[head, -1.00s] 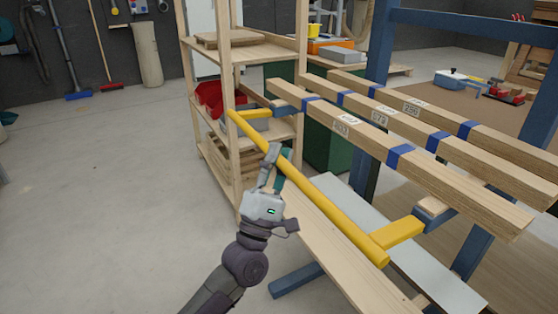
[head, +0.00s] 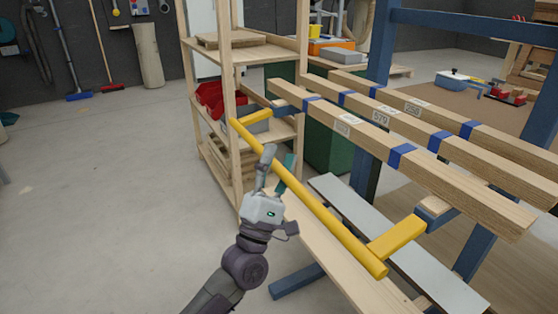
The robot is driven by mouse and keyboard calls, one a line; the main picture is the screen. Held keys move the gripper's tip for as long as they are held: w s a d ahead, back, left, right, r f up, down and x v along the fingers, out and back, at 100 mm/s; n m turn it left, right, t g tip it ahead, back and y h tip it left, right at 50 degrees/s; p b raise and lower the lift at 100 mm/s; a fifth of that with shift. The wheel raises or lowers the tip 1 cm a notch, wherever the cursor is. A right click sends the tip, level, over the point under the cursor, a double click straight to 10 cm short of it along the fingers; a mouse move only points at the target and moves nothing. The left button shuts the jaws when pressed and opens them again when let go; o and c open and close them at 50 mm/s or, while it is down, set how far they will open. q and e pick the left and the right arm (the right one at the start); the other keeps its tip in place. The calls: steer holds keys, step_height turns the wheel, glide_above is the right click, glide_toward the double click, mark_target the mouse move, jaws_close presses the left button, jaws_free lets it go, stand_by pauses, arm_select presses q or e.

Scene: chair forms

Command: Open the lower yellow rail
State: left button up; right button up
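A long yellow rail (head: 325,217) runs diagonally in front of the timber rack in the head view. Its yellow side arms (head: 398,237) lead back to blue brackets below the wooden beams, and lengths of both arms show. My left gripper (head: 279,158) is at the rail's upper-left half. Its grey finger and teal finger are spread apart, one on each side of the rail as seen here. Whether either finger touches the rail is hard to tell. My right gripper is not in view. No second yellow rail shows.
Wooden beams (head: 420,170) with blue bands lie on the rack above the rail. A wooden shelf (head: 240,50) with a red bin (head: 209,98) stands behind the rail's far end. A pale board (head: 385,235) lies below. The floor (head: 110,200) at left is clear.

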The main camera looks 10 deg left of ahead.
arm_select(q)
steer(key=shift+r, duration=0.1)
steer(key=v, duration=1.2)
steer(key=shift+s, duration=0.1)
